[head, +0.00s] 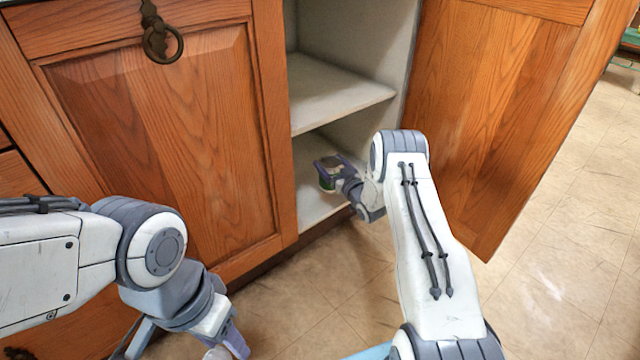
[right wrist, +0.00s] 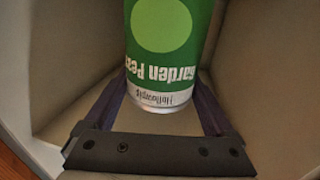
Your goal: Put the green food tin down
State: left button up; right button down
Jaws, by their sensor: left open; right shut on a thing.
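The green food tin (head: 327,183) is inside the open cupboard, low over its bottom board (head: 312,205). My right gripper (head: 338,168) is shut on it, with the fingers around its sides. In the right wrist view the tin (right wrist: 165,45) stands between the two fingers of the gripper (right wrist: 162,92), its "Garden Peas" label upside down in the picture. I cannot tell whether the tin's base touches the board. My left gripper (head: 230,345) is open at the bottom edge of the head view, partly cut off, away from the tin.
A middle shelf (head: 335,92) lies above the tin and looks bare. The open door (head: 490,110) stands to the right of the cupboard. The floor (head: 550,270) at right is clear.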

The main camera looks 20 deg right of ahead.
pick_arm(q)
notch_tip(320, 180, down, 6)
jog(key=b, duration=0.5)
pick_arm(e)
jog(key=w+a+f, duration=0.2)
jog(key=w+f, duration=0.1)
jog(key=f, duration=0.3)
jog(key=shift+w+a, duration=0.15)
jog(key=shift+w, duration=0.05)
pick_arm(q)
jog(key=shift+f, duration=0.1)
pick_arm(e)
jog(key=shift+f, duration=0.15)
